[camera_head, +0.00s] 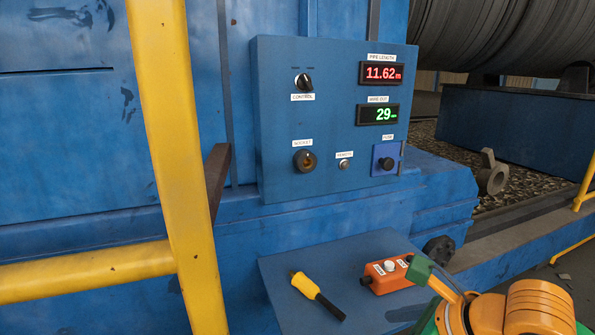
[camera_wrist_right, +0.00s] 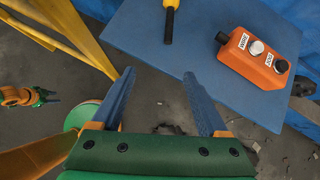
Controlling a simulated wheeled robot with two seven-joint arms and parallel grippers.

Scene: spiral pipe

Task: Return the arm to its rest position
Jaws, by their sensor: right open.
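My right gripper (camera_wrist_right: 161,92) is open and empty in the right wrist view, its two blue-grey fingers spread apart near the front edge of the blue shelf (camera_wrist_right: 150,40). My right arm, orange and green, comes in at the lower right of the head view, beside the shelf (camera_head: 345,255); its fingertips do not show there. In the right wrist view, a small orange and green arm end at the left appears to be my left gripper (camera_wrist_right: 48,97); its jaws are too small to read. It does not show in the head view.
An orange two-button remote (camera_head: 390,274) and a yellow-black handled tool (camera_head: 316,295) lie on the shelf. A blue control panel (camera_head: 330,120) reads 11.62 m and 29. Yellow railing (camera_head: 180,150) stands at left. Grey floor (camera_wrist_right: 165,105) shows below the shelf.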

